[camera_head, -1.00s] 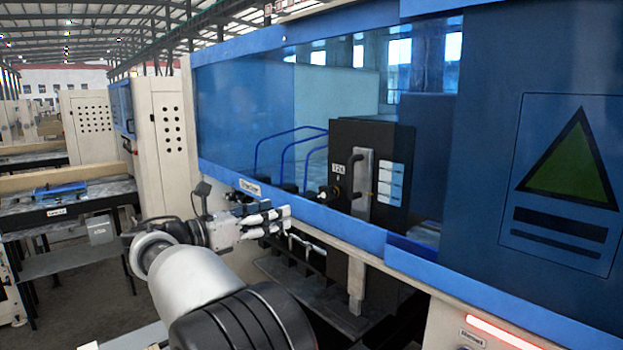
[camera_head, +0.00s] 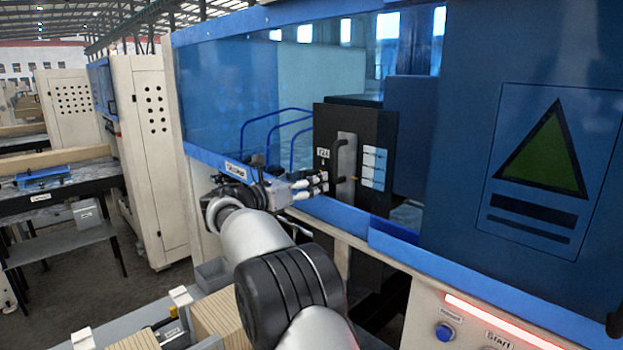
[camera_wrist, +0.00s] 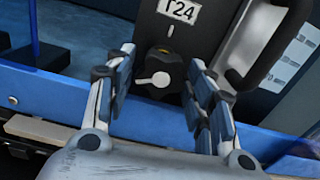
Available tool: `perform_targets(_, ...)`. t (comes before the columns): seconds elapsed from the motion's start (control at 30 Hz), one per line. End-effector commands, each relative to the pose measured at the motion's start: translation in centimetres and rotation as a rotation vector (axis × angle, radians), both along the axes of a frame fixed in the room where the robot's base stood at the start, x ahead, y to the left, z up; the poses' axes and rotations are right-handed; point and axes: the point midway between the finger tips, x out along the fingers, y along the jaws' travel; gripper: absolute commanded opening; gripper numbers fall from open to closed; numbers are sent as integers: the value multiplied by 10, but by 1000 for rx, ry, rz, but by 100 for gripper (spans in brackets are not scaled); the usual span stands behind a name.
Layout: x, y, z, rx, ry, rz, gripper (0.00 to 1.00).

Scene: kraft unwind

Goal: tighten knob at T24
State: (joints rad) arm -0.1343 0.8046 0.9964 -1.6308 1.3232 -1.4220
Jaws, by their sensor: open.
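The black panel (camera_head: 325,128) carries a small white label, which reads T24 in the wrist view (camera_wrist: 180,11). Below the label in the wrist view is a dark round knob (camera_wrist: 160,66) with a light grey pointer-like piece on its front. My gripper (camera_wrist: 161,58) is open, its two fingers appearing to the left and right of the knob. I cannot tell whether the fingertips reach around the knob or stop short of it. In the head view my gripper (camera_head: 325,183) is at the panel's lower left, and the knob is hidden or too small to make out.
A dark vertical handle (camera_head: 342,162) stands right of the knob, on a grey plate; it also shows in the wrist view (camera_wrist: 262,62). A blue machine rail (camera_wrist: 45,88) runs below the panel. Blue curved tubes (camera_head: 262,125) are at left. Timber blocks (camera_head: 220,315) lie at front.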

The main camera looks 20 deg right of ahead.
Motion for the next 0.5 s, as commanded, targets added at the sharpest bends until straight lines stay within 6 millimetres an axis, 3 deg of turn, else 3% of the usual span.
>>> perform_targets(0.37,3,-8,-1,0,0,0,49)
perform_targets(0.5,3,-8,-1,1,0,0,42)
